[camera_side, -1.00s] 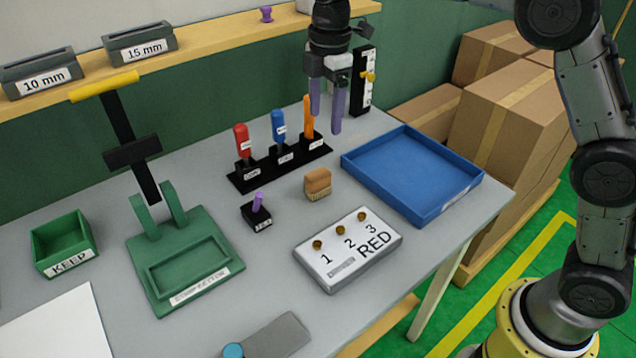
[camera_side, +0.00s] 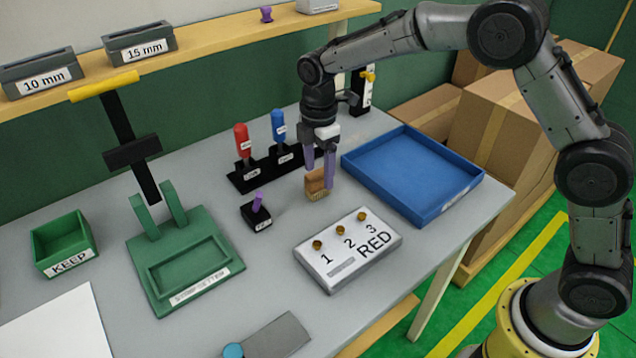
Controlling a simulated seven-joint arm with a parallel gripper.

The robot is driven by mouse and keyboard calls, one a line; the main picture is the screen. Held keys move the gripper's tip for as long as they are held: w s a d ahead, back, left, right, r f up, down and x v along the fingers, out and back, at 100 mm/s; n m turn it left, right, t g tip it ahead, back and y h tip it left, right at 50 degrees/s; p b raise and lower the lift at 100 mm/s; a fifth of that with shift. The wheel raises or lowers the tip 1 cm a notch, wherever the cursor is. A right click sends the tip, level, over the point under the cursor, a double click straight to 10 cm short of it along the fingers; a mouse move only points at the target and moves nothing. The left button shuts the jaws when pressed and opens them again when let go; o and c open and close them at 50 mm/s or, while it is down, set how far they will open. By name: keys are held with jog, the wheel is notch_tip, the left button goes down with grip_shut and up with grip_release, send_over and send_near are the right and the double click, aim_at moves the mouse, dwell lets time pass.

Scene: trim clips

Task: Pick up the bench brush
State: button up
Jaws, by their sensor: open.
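The bench brush (camera_side: 316,186) is a small brown block with paler bristles below, standing on the grey table between the tool rack and the white board marked RED. My gripper (camera_side: 319,178) points down at it with its two purple fingers open. One finger is at the brush's back left and the other is in front of its right side, so the fingertips appear to straddle it. I cannot tell whether either finger touches it. The brush still rests on the table.
The blue tray (camera_side: 440,205) lies close on the right. The rack with red (camera_side: 241,140) and blue (camera_side: 278,127) handled tools is behind left. A small black block with a purple peg (camera_side: 257,214) stands left. The numbered RED board (camera_side: 345,262) lies in front.

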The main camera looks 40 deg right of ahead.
aim_at(318, 173)
jog(key=shift+a+f, duration=0.1)
jog(key=shift+f, duration=1.4)
jog(key=shift+c, duration=0.3)
grip_shut()
